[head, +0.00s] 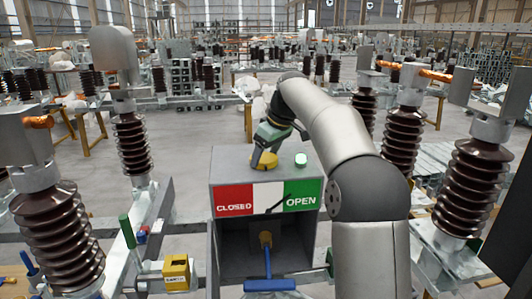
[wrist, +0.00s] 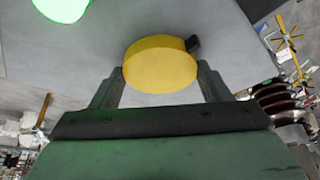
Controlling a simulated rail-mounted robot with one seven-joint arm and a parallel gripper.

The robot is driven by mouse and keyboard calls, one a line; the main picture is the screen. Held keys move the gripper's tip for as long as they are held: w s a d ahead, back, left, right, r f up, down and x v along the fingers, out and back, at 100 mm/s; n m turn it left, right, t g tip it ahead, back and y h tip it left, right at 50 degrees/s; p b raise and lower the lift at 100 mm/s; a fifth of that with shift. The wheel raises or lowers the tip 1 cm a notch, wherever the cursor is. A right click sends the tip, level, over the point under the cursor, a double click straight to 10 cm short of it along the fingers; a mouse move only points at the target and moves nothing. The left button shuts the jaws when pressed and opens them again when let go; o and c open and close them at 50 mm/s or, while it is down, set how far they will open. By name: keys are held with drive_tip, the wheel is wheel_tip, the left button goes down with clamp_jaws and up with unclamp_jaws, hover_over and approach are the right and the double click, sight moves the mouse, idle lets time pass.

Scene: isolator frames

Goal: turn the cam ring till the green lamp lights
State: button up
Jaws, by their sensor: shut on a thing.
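The cam ring (head: 263,161) is a yellow disc on top of the grey box (head: 223,170). In the wrist view the cam ring (wrist: 160,68) sits between my fingertips, with a small dark tab at its upper right. My gripper (wrist: 160,76) is shut on it, one finger on each side. In the head view my gripper (head: 266,148) reaches down onto the ring and hides part of it. The green lamp (head: 300,160) stands right of the ring on the box top. In the wrist view the lamp (wrist: 62,6) is bright green and looks lit.
The box front has a red CLOSED panel (head: 233,201) and a green OPEN panel (head: 302,194), with a dark pointer (head: 279,204) slanting towards OPEN. A blue-handled lever (head: 268,265) is below. Brown ribbed insulators (head: 62,235) stand either side. A yellow block (head: 177,272) sits front left.

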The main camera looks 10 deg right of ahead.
drive_tip(key=o, duration=1)
drive_tip(key=shift+r, duration=0.15)
drive_tip(key=v, duration=1.1)
drive_tip(key=shift+s+d+r, duration=0.15)
drive_tip(key=shift+d+r, duration=0.05)
drive_tip(key=shift+r, duration=0.15)
